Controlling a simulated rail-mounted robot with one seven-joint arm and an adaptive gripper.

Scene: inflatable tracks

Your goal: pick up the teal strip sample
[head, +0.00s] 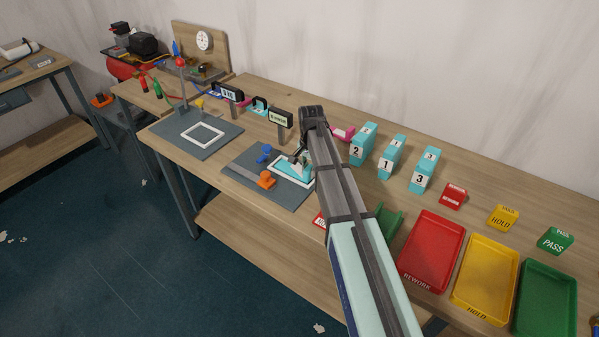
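A flat teal piece (288,174), which looks like the teal strip sample, lies inside a white outline on a dark grey board in the middle of the bench. My gripper (300,161) is just above the far right part of this piece, pointing down. My arm comes in from the lower right and covers part of the board. The fingers are small and partly hidden, so I cannot tell whether they are open or touch the teal piece.
Orange (266,180) and blue (265,154) clamp-like parts sit beside the teal piece. Teal numbered blocks (362,144) stand right of my arm. Red (432,250), yellow (485,276) and green (546,300) trays lie at the right. Another grey board (173,138) lies left.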

